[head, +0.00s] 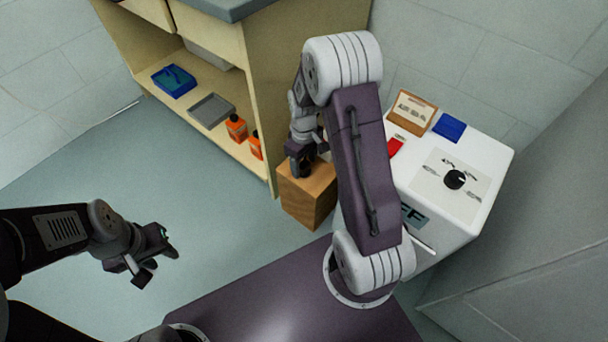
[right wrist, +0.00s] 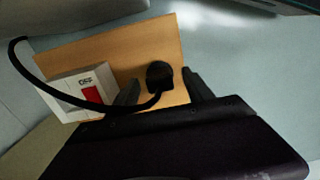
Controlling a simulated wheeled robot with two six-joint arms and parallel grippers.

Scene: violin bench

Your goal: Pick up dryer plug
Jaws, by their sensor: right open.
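The dryer plug (right wrist: 159,74) is a black, rounded plug on top of a wooden block (right wrist: 110,52) in the right wrist view. Its black cord (right wrist: 112,107) curves off to the left. My right gripper (right wrist: 163,88) is open, with one finger on each side of the plug; I cannot tell whether they touch it. In the head view my right gripper (head: 303,168) is low over the block (head: 307,198), and the plug cannot be made out there. My left gripper (head: 152,258) is open and empty over the floor at the left.
A white cabinet with a black dial (head: 455,180) is to the right. A wooden shelf unit (head: 258,95) holding trays and orange bottles (head: 237,127) stands behind. The left floor is clear.

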